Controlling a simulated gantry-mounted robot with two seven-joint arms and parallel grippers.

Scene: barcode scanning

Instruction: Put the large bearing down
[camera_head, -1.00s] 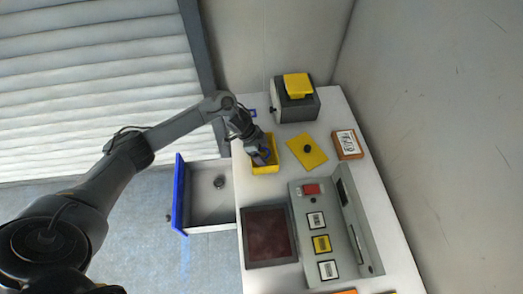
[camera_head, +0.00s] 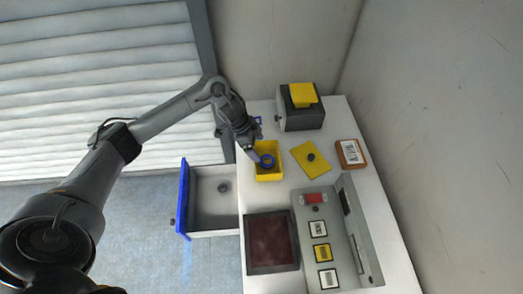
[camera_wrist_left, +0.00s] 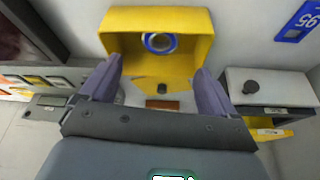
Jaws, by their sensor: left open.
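The large bearing, a blue ring (camera_head: 266,160), lies in the yellow bin (camera_head: 269,178) on the white table. In the left wrist view the ring (camera_wrist_left: 160,43) shows inside the yellow bin (camera_wrist_left: 195,60), apart from my fingers. My left gripper (camera_head: 254,153) is at the bin's upper left edge in the head view. In the left wrist view its two purple-grey fingers (camera_wrist_left: 158,75) are spread with nothing between them. My right gripper is not in view.
A yellow plate with a black knob (camera_head: 311,158), a brown label block (camera_head: 350,153) and a grey box with a yellow top (camera_head: 302,118) stand nearby. A grey label panel (camera_head: 305,232) and a dark red pad (camera_head: 271,243) lie nearer. A blue-fronted drawer (camera_head: 183,200) is open.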

